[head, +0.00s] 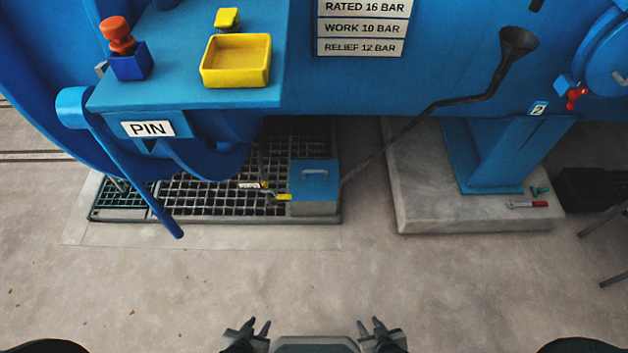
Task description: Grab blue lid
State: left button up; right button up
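A blue lid (314,172) with a small grey bar handle lies on a grey box at the right end of the floor grating. It looks flat and closed on the box. My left gripper (256,325) is at the bottom of the head view, left of centre, with its fingers apart and nothing between them. My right gripper (370,325) is at the bottom, right of centre, also with fingers apart and empty. Both are well apart from the lid, on the near side of it.
A blue vessel (440,90) spans the top. A blue lever (140,185) hangs at the left by the PIN label. A dark pipe with a funnel (470,98) rises right of the box. A yellow tray (236,61) sits on a blue shelf. The near floor is clear.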

aim_at(310, 179)
jog(key=i+l+u, duration=0.15)
jog(key=l, duration=0.35)
jog(key=i+l+u, duration=0.1)
jog(key=l, duration=0.4)
jog(key=i+l+u, duration=0.15)
jog(key=l, duration=0.4)
jog(key=i+l+u, duration=0.15)
jog(key=l, duration=0.4)
jog(key=i+l+u, duration=0.1)
jog(key=l, duration=0.45)
